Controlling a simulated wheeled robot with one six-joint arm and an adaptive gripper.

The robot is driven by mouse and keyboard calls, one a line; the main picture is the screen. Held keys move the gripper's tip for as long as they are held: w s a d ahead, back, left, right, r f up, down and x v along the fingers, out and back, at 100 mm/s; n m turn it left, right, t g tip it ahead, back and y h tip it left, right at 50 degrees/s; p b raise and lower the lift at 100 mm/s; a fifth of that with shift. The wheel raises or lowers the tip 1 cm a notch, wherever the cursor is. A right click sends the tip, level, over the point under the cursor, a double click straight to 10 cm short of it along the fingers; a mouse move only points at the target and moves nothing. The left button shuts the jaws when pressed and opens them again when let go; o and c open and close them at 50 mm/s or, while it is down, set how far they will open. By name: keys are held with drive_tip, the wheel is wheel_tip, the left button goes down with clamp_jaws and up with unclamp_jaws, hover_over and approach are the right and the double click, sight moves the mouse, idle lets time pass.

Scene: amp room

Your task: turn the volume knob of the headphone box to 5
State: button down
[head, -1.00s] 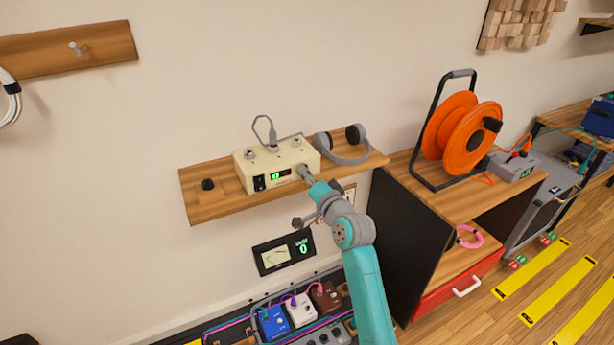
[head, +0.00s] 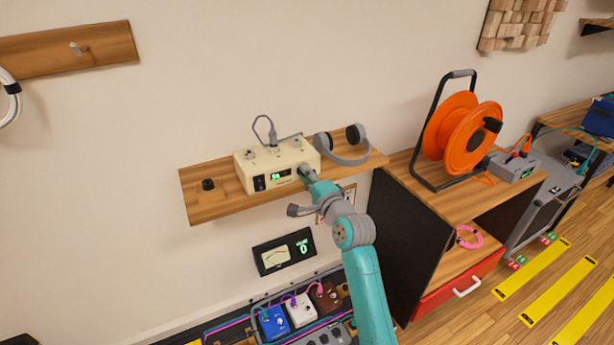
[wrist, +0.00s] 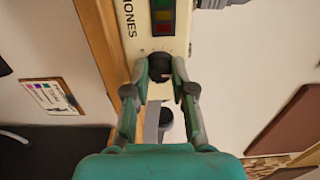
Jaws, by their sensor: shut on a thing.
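My gripper (head: 306,173) is at the right end of the box's front. In the wrist view, the dark round volume knob (wrist: 160,66) sits between the two fingertips of my gripper (wrist: 160,78), which is shut on it. The box's front with the lettering "ONES" (wrist: 131,18) shows there too. The knob is hidden by my gripper in the head view.
Grey headphones (head: 345,150) lie right of the box, and a small black knob-like thing (head: 208,184) lies left on the shelf (head: 220,207). A meter panel (head: 284,252) and several pedals (head: 301,309) are below. An orange cable reel (head: 462,137) stands right.

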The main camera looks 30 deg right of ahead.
idle(0.3)
drive_tip(key=c, duration=1)
unclamp_jaws()
drive_tip(key=shift+s, duration=0.15)
drive_tip(key=s, duration=1.1)
drive_tip(key=shift+s, duration=0.4)
drive_tip(key=shift+f, duration=0.1)
drive_tip(key=s+a+f+n+g+h, duration=0.1)
drive_tip(key=s+a+f+n, duration=0.25)
drive_tip(key=s+f, duration=0.55)
drive_tip(key=s+a+f+n+g, duration=0.1)
drive_tip(key=s+a+f+n, duration=0.4)
drive_tip(key=s, duration=0.7)
drive_tip(key=s+a+n, duration=0.1)
drive_tip(key=s+n, duration=0.2)
drive_tip(key=s, duration=0.5)
drive_tip(key=s+a+n, duration=0.1)
drive_tip(key=s+n, duration=0.2)
drive_tip(key=s, duration=0.6)
drive_tip(key=s+a+n+g+y, duration=0.1)
drive_tip(key=s+a+n, duration=0.1)
drive_tip(key=s, duration=0.6)
drive_tip(key=shift+s+r+n, duration=0.15)
drive_tip(key=shift+r+n, duration=0.25)
drive_tip(key=shift+n, duration=0.35)
